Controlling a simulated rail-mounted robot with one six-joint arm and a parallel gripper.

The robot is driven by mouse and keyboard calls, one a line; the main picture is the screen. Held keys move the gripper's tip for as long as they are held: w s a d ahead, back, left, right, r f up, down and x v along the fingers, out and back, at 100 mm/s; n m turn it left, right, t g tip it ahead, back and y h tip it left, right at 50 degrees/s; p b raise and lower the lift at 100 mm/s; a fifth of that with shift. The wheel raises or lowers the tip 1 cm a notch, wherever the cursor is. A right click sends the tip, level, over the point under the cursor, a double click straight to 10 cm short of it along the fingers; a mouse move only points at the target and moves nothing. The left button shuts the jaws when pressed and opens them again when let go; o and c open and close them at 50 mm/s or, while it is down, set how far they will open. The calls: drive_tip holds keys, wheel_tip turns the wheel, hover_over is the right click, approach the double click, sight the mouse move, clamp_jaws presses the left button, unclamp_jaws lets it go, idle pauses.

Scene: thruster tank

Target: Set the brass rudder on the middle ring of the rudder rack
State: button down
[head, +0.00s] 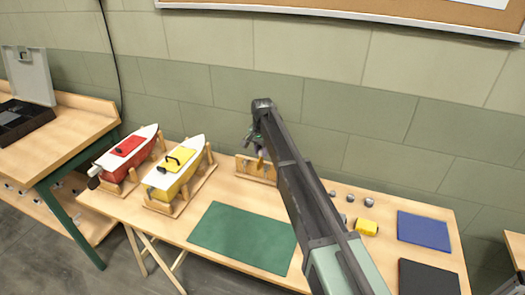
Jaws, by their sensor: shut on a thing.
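My gripper (258,147) is at the end of my arm, over the back of the table. It is shut on a small brass-coloured piece (262,159), which looks like the brass rudder; its shape is hard to make out. A low wooden stand (246,167) is just below and behind the gripper and looks like the rudder rack. My arm covers its right part. Its rings cannot be told apart at this size, nor whether the rudder touches the stand.
Left of the stand, a yellow-and-white boat (186,176) and a red-and-white boat (118,157) sit on wooden cradles. A green mat (243,238) lies in front. On the right are a yellow block (366,227), several small grey pieces, a blue mat (424,231) and a black mat (428,278).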

drive_tip(key=shift+w+d, duration=0.1)
drive_tip(key=shift+d, duration=0.4)
drive_tip(key=shift+a+n, duration=0.15)
drive_tip(key=shift+n, duration=0.35)
wheel_tip(320, 180, down, 5)
drive_tip(key=b, duration=0.5)
drive_tip(key=shift+f, duration=0.1)
drive_tip(key=shift+f+b, duration=1.45)
drive_tip(key=shift+b, duration=0.15)
idle(1.6)
drive_tip(key=c, duration=0.9)
unclamp_jaws()
